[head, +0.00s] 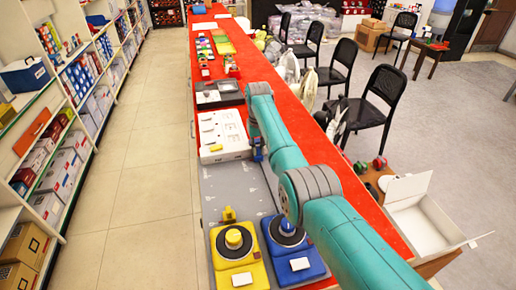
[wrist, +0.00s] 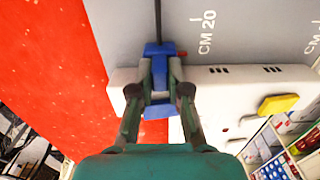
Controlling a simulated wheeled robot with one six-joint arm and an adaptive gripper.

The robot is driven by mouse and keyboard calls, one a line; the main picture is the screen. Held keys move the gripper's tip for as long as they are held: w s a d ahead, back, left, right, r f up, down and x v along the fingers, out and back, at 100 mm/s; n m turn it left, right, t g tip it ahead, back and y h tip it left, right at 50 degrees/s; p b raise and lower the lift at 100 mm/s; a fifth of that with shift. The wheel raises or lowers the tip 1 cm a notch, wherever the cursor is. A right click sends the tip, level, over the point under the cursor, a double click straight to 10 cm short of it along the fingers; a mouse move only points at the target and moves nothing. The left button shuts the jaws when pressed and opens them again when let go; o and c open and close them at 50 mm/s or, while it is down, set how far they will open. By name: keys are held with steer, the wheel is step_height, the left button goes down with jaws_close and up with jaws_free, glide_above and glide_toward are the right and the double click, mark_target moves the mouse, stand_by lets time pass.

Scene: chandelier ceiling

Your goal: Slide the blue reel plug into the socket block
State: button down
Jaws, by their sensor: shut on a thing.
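The blue plug (wrist: 158,50) is between the fingertips of my gripper (wrist: 160,78) in the wrist view, with a dark cable running up from it. In the head view my gripper (head: 257,150) is at the right end of the white socket block (head: 222,135). The block also shows in the wrist view (wrist: 235,85), beside and behind the fingers. The fingers hide the plug's front, so I cannot tell whether it is in a slot. The blue reel (head: 288,235) stands on the near end of the grey mat.
A yellow reel (head: 234,245) stands left of the blue one, with a yellow plug (head: 228,215) behind it. A grey tray (head: 218,94) lies beyond the block on the red table (head: 290,82).

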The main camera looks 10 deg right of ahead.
mark_target(258, 147)
steer(key=c, duration=1.1)
jaws_free()
steer(key=shift+w, duration=0.2)
steer(key=shift+r, duration=0.15)
step_height(258, 147, up, 12)
steer(key=shift+f, duration=0.1)
steer(key=shift+a, duration=0.1)
